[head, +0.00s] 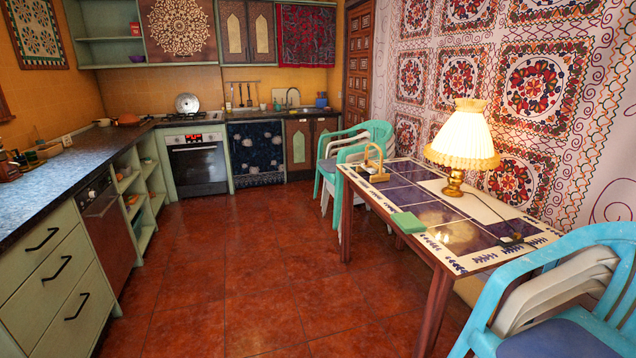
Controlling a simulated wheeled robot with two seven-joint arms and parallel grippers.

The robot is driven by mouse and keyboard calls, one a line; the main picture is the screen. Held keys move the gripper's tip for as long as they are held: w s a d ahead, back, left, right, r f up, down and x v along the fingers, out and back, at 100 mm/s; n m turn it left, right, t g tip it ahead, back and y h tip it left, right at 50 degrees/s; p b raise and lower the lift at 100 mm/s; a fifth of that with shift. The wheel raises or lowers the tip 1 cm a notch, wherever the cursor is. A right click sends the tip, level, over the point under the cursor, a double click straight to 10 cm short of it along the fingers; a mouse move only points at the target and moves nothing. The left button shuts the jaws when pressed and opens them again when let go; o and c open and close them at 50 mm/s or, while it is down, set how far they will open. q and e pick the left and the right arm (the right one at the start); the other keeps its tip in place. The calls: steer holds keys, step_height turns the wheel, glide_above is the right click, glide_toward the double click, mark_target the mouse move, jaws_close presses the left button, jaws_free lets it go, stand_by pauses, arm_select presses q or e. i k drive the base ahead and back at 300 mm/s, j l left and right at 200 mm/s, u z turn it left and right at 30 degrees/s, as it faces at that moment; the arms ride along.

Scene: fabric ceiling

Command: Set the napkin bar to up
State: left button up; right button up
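A small wooden napkin holder stands on the far left end of the tiled table (440,217). Its thin arched napkin bar (367,151) rises above the holder's base (380,178) and looks raised, though it is too small to tell its exact angle. Neither of my grippers is in view.
A green flat block (408,222) lies on the table's front edge, and a lit lamp (463,150) stands toward the back. Stacked plastic chairs stand beyond the table (355,150) and at the lower right (565,290). Counters (60,195) line the left. The red tiled floor (240,270) between is clear.

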mark_target(370, 163)
steer(key=i+z, duration=0.15)
steer(key=i, duration=0.3)
steer(key=i+j+z, duration=0.2)
steer(key=i, duration=0.2)
steer(key=i+j+z, duration=0.15)
steer(key=i, duration=0.3)
steer(key=i+j+z, duration=0.15)
steer(key=i, duration=0.25)
